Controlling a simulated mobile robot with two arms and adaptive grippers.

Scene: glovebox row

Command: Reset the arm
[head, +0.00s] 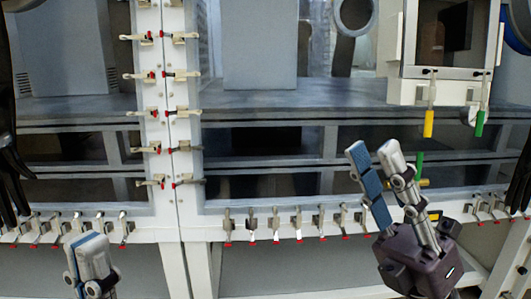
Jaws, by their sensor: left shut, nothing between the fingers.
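My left gripper (88,245) shows at the bottom left, its blue-grey fingers together with nothing between them. It points up in front of the glovebox frame's lower edge, near the left row of clamps. My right gripper (374,150) is at the lower right, with a dark purple-brown body. Its two fingers point up and slightly left and stand apart, with a blue pad visible on the left one. I see nothing held between them. It is in front of the lower frame, below the small antechamber box. Most of both arms is out of view.
The white glovebox frame (172,150) carries toggle clamps with red tips along its post and lower edge. A white antechamber box (443,40) stands upper right, with a yellow handle (429,124) and a green handle (480,123) below. Dark gloves hang at both picture edges.

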